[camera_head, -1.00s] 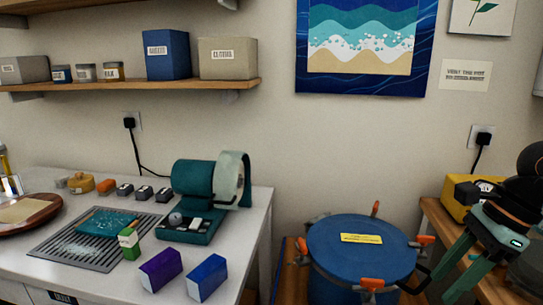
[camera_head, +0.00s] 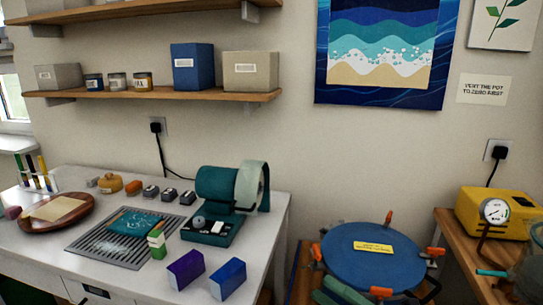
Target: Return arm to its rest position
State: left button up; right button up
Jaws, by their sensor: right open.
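My right gripper (camera_head: 336,291) shows at the bottom edge of the head view. Its green fingers are apart and lie in front of the near rim of the blue pot lid (camera_head: 362,262). I see nothing held between them. The rest of this gripper is cut off by the bottom of the picture. The lid is round, bears a yellow label and has orange clamps around its rim. I cannot tell whether the fingers touch the pot. My left gripper is not in view.
A yellow pump (camera_head: 485,210) with a gauge stands on the wooden bench (camera_head: 455,228) at right. The white table (camera_head: 262,262) at left carries a teal machine (camera_head: 217,186), a purple box (camera_head: 186,270), a blue box (camera_head: 228,279) and a round wooden tray (camera_head: 80,221).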

jog(key=s+d+f+m+t+h+p, duration=0.1)
jog(key=d+f+m+t+h, duration=0.2)
jog(key=f+m+h, duration=0.5)
jog(key=d+f+m+t+h+p, duration=0.1)
jog(key=d+f+m+t+h, duration=0.1)
jog(key=f+m+h, duration=0.65)
jog(key=s+d+f+m+g+p, duration=0.1)
jog(key=s+f+m+g, duration=0.6)
jog(key=s+f+m, duration=0.4)
jog(key=s+f, duration=0.3)
jog(key=s, duration=0.1)
jog(key=shift+s+d+f+g, duration=0.2)
jog(key=shift+s+f+g, duration=0.1)
jog(key=shift+s+f, duration=0.1)
jog(key=shift+w+m, duration=0.1)
jog(key=shift+m, duration=0.15)
